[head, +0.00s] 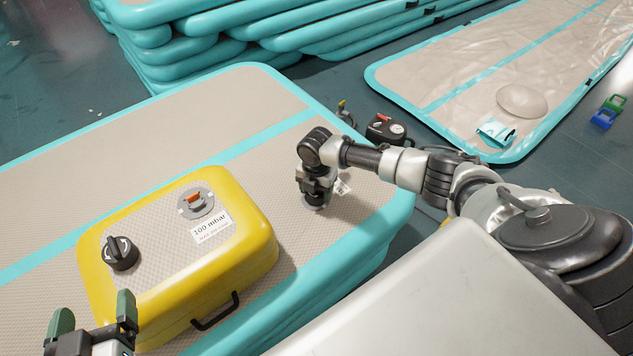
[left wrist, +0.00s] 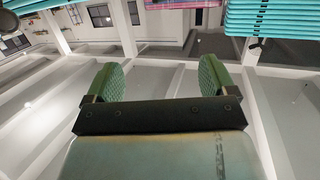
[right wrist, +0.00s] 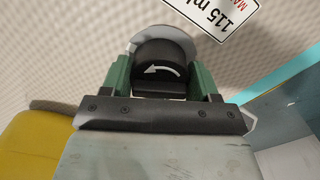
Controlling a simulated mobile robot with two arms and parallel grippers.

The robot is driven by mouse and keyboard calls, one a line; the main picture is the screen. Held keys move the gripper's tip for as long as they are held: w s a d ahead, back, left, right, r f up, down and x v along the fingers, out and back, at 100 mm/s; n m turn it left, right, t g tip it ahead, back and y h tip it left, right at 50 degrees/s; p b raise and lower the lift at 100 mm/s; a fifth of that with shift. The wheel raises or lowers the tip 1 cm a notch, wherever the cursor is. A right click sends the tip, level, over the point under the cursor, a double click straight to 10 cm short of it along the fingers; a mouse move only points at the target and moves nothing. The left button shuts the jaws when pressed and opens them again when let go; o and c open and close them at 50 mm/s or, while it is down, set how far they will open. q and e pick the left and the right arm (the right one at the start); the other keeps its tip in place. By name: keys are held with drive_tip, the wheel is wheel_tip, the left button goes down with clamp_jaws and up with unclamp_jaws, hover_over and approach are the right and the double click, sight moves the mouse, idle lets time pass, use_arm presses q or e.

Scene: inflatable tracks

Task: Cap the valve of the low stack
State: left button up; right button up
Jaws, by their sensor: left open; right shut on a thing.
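The low stack (head: 50,205) has a beige top and teal sides, and fills the left and middle of the head view. My right gripper (head: 317,190) points down near its right edge. In the right wrist view, the right gripper (right wrist: 160,85) is shut on a black cap (right wrist: 160,66) with a white curved arrow. The cap is over a grey round valve flange (right wrist: 190,42); whether it is fully seated I cannot tell. My left gripper (head: 94,315) is open and empty at the bottom left.
A yellow inflatable block (head: 250,265) on the stack carries a grey valve (head: 196,204) with an orange insert, a black knob (head: 121,254) and a 100 mbar label (head: 211,229). A black pump (head: 384,129) stands beyond the stack. A flat track (head: 450,78) lies at upper right.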

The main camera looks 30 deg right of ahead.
drive_tip(key=n, duration=0.4)
drive_tip(key=shift+n+b, duration=0.4)
use_arm(q)
drive_tip(key=shift+w+d+r+t, duration=0.15)
drive_tip(key=shift+r+t, duration=0.4)
drive_tip(key=shift+r, duration=0.05)
drive_tip(key=shift+w+d+r+t, duration=0.1)
drive_tip(key=shift+r+t, duration=0.45)
drive_tip(key=shift+r, duration=0.05)
use_arm(e)
drive_tip(key=shift+n, duration=0.3)
use_arm(q)
drive_tip(key=shift+d+r+t+h+b, duration=0.2)
drive_tip(key=shift+r+t+h+b, duration=0.1)
drive_tip(key=shift+r+t+h, duration=0.5)
use_arm(e)
drive_tip(key=n, duration=0.4)
drive_tip(key=shift+a, duration=0.1)
use_arm(q)
drive_tip(key=shift+r, duration=0.1)
use_arm(e)
drive_tip(key=o, duration=1.1)
drive_tip(key=shift+c, duration=0.2)
